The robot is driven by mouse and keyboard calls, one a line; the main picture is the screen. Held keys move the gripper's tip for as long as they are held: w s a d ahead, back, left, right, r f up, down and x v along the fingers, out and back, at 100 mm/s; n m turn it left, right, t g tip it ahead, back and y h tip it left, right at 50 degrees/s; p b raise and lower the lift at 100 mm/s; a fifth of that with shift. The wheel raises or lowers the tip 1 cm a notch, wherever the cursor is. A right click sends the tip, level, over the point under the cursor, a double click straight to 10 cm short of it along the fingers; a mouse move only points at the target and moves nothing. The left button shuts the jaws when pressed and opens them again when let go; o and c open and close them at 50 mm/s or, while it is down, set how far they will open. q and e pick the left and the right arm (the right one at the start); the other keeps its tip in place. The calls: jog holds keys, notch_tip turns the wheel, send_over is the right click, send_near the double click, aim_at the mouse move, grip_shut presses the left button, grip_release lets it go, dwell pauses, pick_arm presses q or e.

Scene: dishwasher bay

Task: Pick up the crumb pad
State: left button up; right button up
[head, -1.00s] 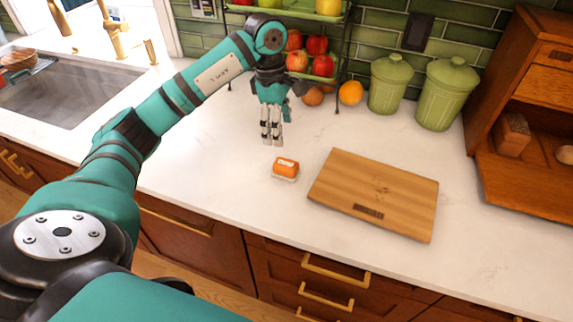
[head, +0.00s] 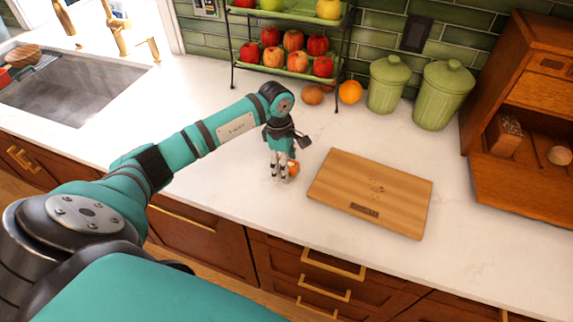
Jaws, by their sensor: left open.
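The crumb pad (head: 293,168) is a small orange block with a pale underside, lying on the white counter just left of the cutting board. It is mostly hidden behind my left gripper (head: 280,178), and only part of its orange side shows. My left gripper points down with its fingers low over the counter at the pad. The fingers are open. I cannot tell whether they touch the pad or straddle it. My right gripper is not in view.
A wooden cutting board (head: 372,192) lies close to the right of the pad. A tiered fruit rack (head: 290,72) and two green canisters (head: 388,84) stand behind. A wooden bread box (head: 525,185) is at the right and a sink (head: 70,100) at the left.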

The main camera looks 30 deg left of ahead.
pick_arm(q)
jog(key=shift+c, duration=0.3)
jog(key=c, duration=1)
jog(key=shift+c, duration=0.2)
jog(key=shift+w+r+b, duration=0.1)
jog(key=shift+r+b, duration=0.4)
jog(key=shift+r, duration=0.05)
notch_tip(320, 180, up, 2)
jog(key=shift+r+b, duration=0.1)
jog(key=shift+b, duration=0.7)
jog(key=s+d+b, duration=0.1)
jog(key=s+d, duration=0.2)
jog(key=s, duration=0.1)
jog(key=s+d+r+b, duration=0.1)
jog(key=s+d+b, duration=0.1)
jog(key=s+d, duration=0.1)
jog(key=s+d+b, duration=0.1)
jog(key=s+d, duration=0.2)
jog(key=s, duration=0.2)
jog(key=shift+r, duration=0.2)
jog(key=shift+s+d+r+b, duration=0.15)
jog(key=shift+s+d+b, duration=0.2)
jog(key=shift+s, duration=0.15)
